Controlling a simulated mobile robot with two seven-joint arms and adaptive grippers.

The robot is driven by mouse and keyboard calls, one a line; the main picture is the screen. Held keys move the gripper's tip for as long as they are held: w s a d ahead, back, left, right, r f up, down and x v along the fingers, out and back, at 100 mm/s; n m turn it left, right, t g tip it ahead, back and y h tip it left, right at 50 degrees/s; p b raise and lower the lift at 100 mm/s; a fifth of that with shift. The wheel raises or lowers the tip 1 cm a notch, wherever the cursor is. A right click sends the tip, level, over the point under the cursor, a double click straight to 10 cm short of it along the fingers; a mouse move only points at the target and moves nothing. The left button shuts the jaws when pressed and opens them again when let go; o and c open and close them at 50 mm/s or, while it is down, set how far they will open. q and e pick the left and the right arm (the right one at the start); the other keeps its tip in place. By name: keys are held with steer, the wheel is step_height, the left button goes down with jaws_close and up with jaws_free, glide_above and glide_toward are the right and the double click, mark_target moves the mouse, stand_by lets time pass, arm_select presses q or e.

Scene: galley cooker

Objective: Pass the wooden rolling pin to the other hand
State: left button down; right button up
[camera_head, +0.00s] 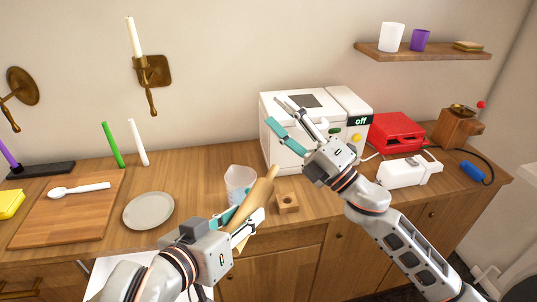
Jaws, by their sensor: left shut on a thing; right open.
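The wooden rolling pin (257,198) is held tilted above the front part of the counter, its upper end pointing up and to the right. My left gripper (247,217) is shut on it near its lower part. My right gripper (283,118) is open and empty, higher up in front of the white bread machine. Its fingers point up and to the left, apart from the rolling pin. Part of the pin's lower end is hidden by the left gripper.
A clear measuring cup (238,178) and a small wooden block with a hole (288,204) are close to the pin. The white machine (283,157) stands behind my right gripper. A grey plate (148,211) and cutting board (45,222) lie left. A red appliance (397,131) stands right.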

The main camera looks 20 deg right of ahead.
arm_select(q)
steer(key=shift+r, duration=0.1)
arm_select(e)
steer(key=s+a+r+n+g+y, duration=0.3)
steer(key=s+a+r+n+g, duration=0.3)
steer(key=a+n+g, duration=0.65)
steer(key=s+a+r+n+g+y, duration=0.4)
steer(key=s+n+g, duration=0.5)
steer(key=n, duration=0.8)
steer(key=n+t+h, duration=0.4)
steer(key=n+h, duration=0.5)
steer(key=h, duration=0.9)
glide_toward(256, 193)
steer(key=shift+m, duration=0.25)
steer(key=x, duration=1.1)
